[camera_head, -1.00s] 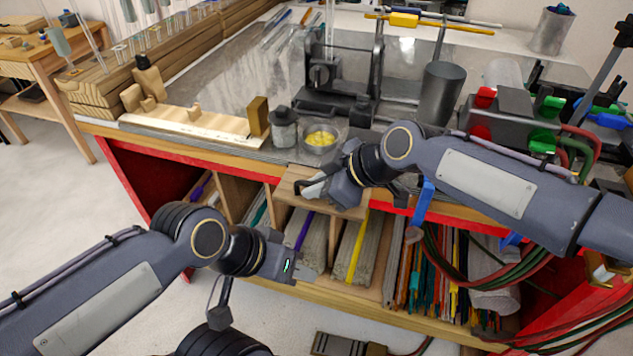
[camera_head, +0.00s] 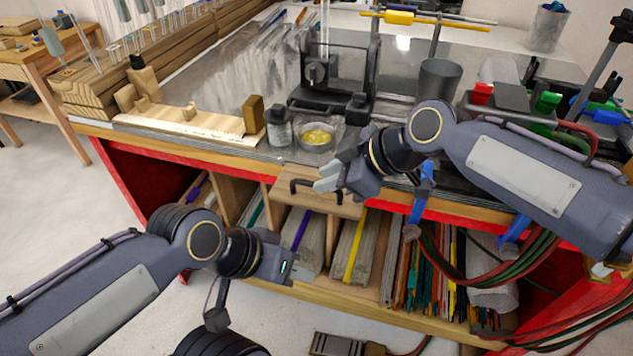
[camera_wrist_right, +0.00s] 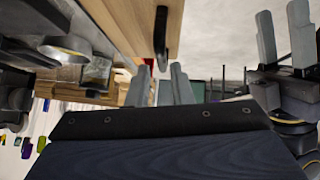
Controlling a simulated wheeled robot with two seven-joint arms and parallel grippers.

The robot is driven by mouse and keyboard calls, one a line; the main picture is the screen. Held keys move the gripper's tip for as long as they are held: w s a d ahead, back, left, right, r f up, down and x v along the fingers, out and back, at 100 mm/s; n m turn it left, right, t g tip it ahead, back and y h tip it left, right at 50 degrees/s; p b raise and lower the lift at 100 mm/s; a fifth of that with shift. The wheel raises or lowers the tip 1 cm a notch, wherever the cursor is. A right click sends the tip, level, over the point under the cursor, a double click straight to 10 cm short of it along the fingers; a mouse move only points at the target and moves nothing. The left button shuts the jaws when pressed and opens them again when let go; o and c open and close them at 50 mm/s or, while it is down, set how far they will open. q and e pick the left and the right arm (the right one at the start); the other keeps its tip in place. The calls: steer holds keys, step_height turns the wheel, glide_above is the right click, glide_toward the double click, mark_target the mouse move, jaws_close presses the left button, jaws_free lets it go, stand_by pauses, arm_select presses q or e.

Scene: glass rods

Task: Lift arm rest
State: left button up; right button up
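The arm rest seems to be the wooden board (camera_head: 335,204) with a black handle (camera_head: 312,187) at the bench's front edge; it sits level with the compartments below the top. My right gripper (camera_head: 326,179) is just right of the handle and apart from it. In the right wrist view its two grey fingers (camera_wrist_right: 160,88) are spread with nothing between them, and the black handle (camera_wrist_right: 161,38) is beyond them. My left gripper (camera_head: 284,268) is lower, in front of the shelves; its two fingers (camera_wrist_right: 283,42) stand apart and empty in the right wrist view.
Above the board on the bench stand a glass jar (camera_head: 278,130) and a bowl of yellow bits (camera_head: 318,139). Blue clamps (camera_head: 418,208) and hanging hoses (camera_head: 455,255) are to the right. Rod bundles (camera_head: 353,252) fill the shelves below.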

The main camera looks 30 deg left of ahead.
steer(key=shift+v, duration=1.75)
steer(key=shift+w+d, duration=0.1)
steer(key=shift+d, duration=0.15)
steer(key=s+d+f+m+t+h, duration=0.1)
steer(key=d+f+m+t+h, duration=0.2)
steer(key=d+m, duration=1.4)
steer(key=s+d+f+m+t+h, duration=0.1)
steer(key=s+d+f+m, duration=0.2)
steer(key=s+d, duration=0.4)
steer(key=s+d+f+m+t+h, duration=0.1)
steer(key=s+d+f, duration=0.4)
steer(key=d, duration=1)
steer(key=shift+s+f+m+t, duration=0.35)
steer(key=shift+s+m+t, duration=0.25)
steer(key=shift+s+m, duration=0.4)
